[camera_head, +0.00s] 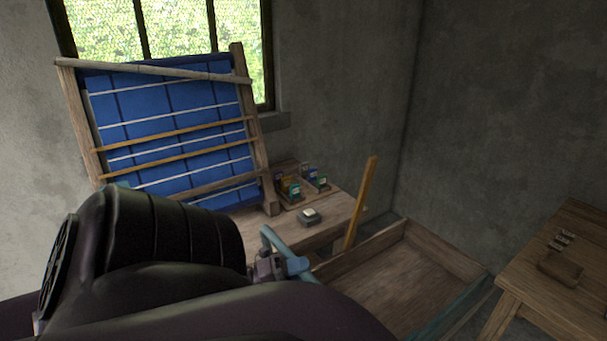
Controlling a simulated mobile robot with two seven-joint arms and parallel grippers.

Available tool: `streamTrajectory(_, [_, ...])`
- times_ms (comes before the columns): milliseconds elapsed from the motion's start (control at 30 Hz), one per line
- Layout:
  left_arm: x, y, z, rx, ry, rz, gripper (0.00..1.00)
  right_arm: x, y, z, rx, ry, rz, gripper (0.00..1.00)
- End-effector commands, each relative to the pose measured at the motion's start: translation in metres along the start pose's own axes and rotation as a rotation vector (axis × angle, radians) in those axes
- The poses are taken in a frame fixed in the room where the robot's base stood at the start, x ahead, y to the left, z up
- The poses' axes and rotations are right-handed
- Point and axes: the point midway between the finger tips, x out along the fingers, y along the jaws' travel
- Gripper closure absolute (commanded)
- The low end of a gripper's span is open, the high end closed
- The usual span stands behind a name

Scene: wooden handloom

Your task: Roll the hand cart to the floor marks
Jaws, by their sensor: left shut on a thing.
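The hand cart (405,278) is a shallow wooden tray with raised sides, at the lower middle right. A teal rail (455,312) runs along its near right side. My left gripper (272,267) is at the cart's left side, shut on the teal cart handle (297,267), of which only a short part shows. My large dark left arm covers the lower left and hides part of the cart. My right gripper is out of view. I cannot make out any floor marks.
A loom frame with blue cloth (170,125) stands before the window. A wooden bench (335,210) beside it holds small coloured spools (290,188) and a small grey block (309,217). A yellow post (361,200) rises by the cart. Another table (570,240) stands close on the right.

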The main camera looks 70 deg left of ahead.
Motion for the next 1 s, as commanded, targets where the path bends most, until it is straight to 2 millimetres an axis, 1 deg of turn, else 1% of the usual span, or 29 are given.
streamTrajectory(33, [-0.003, 0.002, -0.002, -0.003, 0.002, 0.005, 1.0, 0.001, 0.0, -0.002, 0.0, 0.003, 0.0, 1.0])
streamTrajectory(67, [-0.003, 0.002, -0.002, -0.003, 0.002, 0.005, 0.69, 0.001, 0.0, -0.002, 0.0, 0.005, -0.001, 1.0])
streamTrajectory(200, [-0.003, 0.002, -0.001, -0.002, 0.002, 0.004, 0.48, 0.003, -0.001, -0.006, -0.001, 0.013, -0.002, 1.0])
streamTrajectory(467, [-0.002, 0.001, -0.001, -0.001, 0.001, 0.003, 0.47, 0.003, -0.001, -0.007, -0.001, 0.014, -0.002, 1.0])
streamTrajectory(567, [-0.006, 0.001, -0.001, -0.001, 0.001, 0.004, 0.47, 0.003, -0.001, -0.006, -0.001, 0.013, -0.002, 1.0])
streamTrajectory(667, [-0.016, 0.002, -0.001, -0.002, -0.001, 0.006, 0.47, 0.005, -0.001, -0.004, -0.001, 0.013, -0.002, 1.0])
streamTrajectory(733, [-0.027, 0.003, -0.001, -0.001, -0.001, 0.006, 0.47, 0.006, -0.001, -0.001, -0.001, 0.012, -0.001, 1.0])
streamTrajectory(1000, [-0.077, 0.003, -0.001, -0.002, -0.001, 0.008, 0.47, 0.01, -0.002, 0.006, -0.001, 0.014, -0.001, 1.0])
